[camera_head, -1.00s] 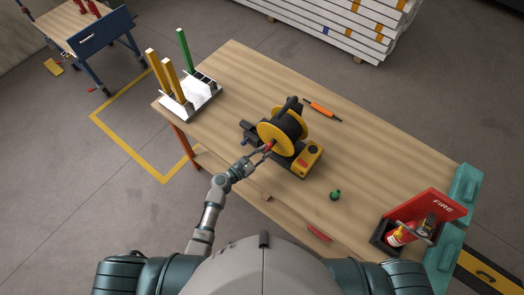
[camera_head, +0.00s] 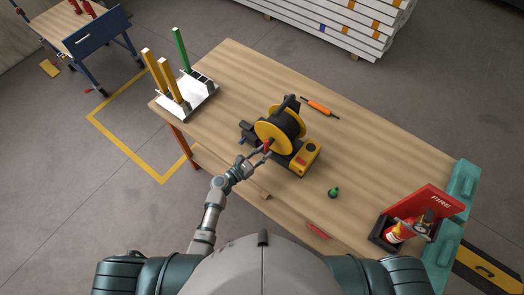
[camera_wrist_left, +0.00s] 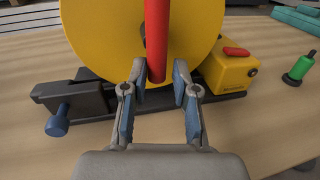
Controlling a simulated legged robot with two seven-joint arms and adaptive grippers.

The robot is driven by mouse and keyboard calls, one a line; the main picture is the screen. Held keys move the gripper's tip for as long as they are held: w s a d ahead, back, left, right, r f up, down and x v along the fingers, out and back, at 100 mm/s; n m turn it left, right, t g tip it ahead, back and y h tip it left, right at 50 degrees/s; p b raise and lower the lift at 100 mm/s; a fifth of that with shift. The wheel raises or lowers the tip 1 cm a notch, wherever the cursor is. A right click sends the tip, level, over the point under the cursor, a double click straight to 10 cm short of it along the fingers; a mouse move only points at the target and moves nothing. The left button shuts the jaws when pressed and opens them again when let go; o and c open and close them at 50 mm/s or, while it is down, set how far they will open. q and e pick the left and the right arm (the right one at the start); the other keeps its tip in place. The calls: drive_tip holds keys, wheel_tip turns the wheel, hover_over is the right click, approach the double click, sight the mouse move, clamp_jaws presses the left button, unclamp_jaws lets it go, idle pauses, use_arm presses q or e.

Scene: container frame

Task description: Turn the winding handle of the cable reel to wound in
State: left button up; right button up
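The cable reel (camera_head: 279,131) stands on the workbench, with yellow flanges, a dark drum and a dark and yellow base. Its red winding handle (camera_head: 267,145) sticks out from the near flange toward me. In the left wrist view the red handle (camera_wrist_left: 156,40) stands in front of the yellow flange (camera_wrist_left: 100,35). My left gripper (camera_head: 261,152) is at the handle. In the left wrist view its fingers (camera_wrist_left: 158,78) are apart, one on each side of the handle's lower end, with a narrow gap showing at the right finger. My right gripper is not in view.
The wooden workbench (camera_head: 365,150) also holds a white rack (camera_head: 190,99) with upright bars, an orange tool (camera_head: 320,107), a green bottle-like piece (camera_head: 334,192) and a red fire box (camera_head: 420,212). The bench top right of the reel is mostly clear.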

use_arm(q)
drive_tip(key=shift+o, duration=0.8)
drive_tip(key=shift+w+d+r, duration=0.1)
drive_tip(key=shift+w, duration=0.05)
drive_tip(key=v, duration=1.2)
